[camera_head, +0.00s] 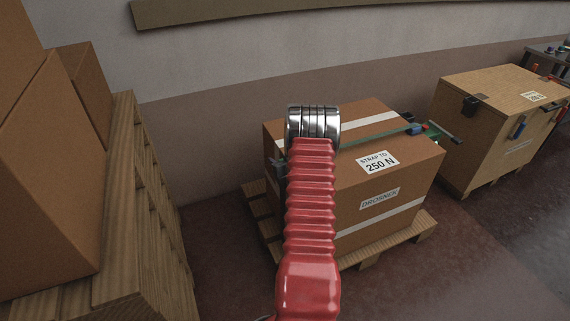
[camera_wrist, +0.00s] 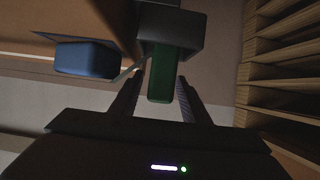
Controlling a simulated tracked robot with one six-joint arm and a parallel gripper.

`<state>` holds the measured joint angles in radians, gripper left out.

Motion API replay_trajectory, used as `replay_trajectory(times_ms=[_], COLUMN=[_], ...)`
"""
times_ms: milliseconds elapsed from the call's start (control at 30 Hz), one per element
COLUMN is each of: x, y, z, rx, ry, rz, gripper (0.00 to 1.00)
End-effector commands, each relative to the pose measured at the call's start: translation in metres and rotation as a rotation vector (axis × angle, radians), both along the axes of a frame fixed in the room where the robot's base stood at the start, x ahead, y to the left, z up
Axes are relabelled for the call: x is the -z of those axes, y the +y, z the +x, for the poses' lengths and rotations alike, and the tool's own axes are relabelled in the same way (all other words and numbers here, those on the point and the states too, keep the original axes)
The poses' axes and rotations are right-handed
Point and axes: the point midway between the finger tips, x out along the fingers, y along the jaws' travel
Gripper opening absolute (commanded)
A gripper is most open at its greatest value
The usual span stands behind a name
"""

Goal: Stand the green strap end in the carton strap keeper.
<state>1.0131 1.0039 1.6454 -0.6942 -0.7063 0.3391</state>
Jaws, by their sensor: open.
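In the wrist view my gripper (camera_wrist: 160,78) is open, with one finger on each side of the green strap end (camera_wrist: 160,80). A gap shows between the strap end and each finger. The strap end projects from a dark grey block (camera_wrist: 182,28); I cannot tell whether this block is the strap keeper. A blue block (camera_wrist: 85,59) lies to its left. In the head view the carton (camera_head: 405,180) sits on a pallet, with a green strap (camera_head: 378,136) across its top. My red arm hides my gripper and part of the carton's left side there.
A wooden crate (camera_head: 492,120) stands to the right. Stacked boxes (camera_head: 50,180) on wooden pallets (camera_head: 140,210) stand close on the left. The wall is behind the carton. The floor at front right is clear. Wooden slats (camera_wrist: 285,65) show right of my gripper.

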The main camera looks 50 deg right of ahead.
Motion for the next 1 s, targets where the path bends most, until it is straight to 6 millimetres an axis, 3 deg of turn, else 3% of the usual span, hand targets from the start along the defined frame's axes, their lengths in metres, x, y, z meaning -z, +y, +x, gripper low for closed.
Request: replay_trajectory(times_ms=[700, 1000], x=[-0.043, -0.051], y=[0.044, 0.054], z=[-0.077, -0.092], rx=[0.002, 0.001], ry=[0.000, 0.000], rz=[-0.001, 0.000], gripper=[0.42, 0.42])
